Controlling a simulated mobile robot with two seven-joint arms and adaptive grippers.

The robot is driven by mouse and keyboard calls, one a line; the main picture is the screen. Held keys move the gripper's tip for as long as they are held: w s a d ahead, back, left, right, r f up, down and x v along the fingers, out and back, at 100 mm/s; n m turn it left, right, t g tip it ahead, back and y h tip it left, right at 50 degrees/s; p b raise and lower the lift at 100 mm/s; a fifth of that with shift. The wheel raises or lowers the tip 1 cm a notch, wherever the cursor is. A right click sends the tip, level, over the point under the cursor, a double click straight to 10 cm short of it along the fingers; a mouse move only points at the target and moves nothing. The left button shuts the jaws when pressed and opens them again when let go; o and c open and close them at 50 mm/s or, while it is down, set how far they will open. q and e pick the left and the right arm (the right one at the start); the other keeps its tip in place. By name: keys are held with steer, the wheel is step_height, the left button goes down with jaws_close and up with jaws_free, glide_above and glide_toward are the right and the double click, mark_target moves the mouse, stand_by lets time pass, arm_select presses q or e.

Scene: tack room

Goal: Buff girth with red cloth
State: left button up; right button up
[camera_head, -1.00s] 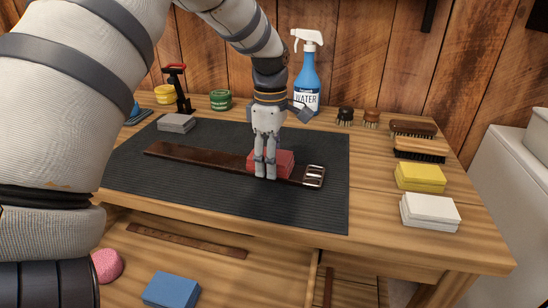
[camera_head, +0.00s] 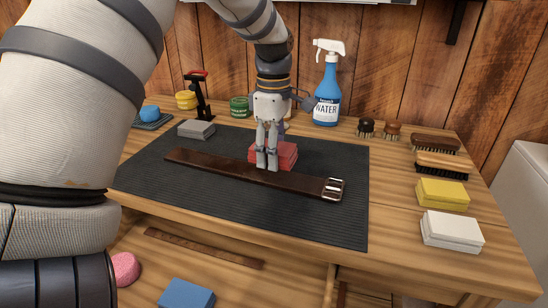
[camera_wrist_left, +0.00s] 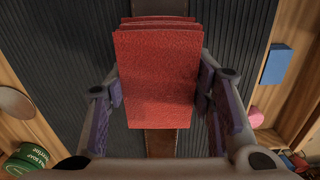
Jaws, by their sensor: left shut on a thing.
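The girth is a dark brown strap (camera_head: 225,172) with a metal buckle (camera_head: 333,189) at its right end, lying flat across the dark mat. My left gripper (camera_head: 267,163) points down over the middle part of the girth and is shut on the folded red cloth (camera_head: 286,154). In the left wrist view the red cloth (camera_wrist_left: 157,75) sits between the fingers, and the girth (camera_wrist_left: 160,145) shows beyond and below it. The cloth is over the girth; whether it touches is hidden. My right gripper is not in view.
The ribbed mat (camera_head: 320,225) has free room in front of the girth. A grey block (camera_head: 196,129) lies at its back left. A blue spray bottle (camera_head: 327,90) stands behind. Brushes (camera_head: 435,144), a yellow sponge (camera_head: 442,194) and a white block (camera_head: 452,230) line the right side.

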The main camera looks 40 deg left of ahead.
arm_select(q)
steer(key=shift+r, duration=1.85)
steer(key=shift+r, duration=0.1)
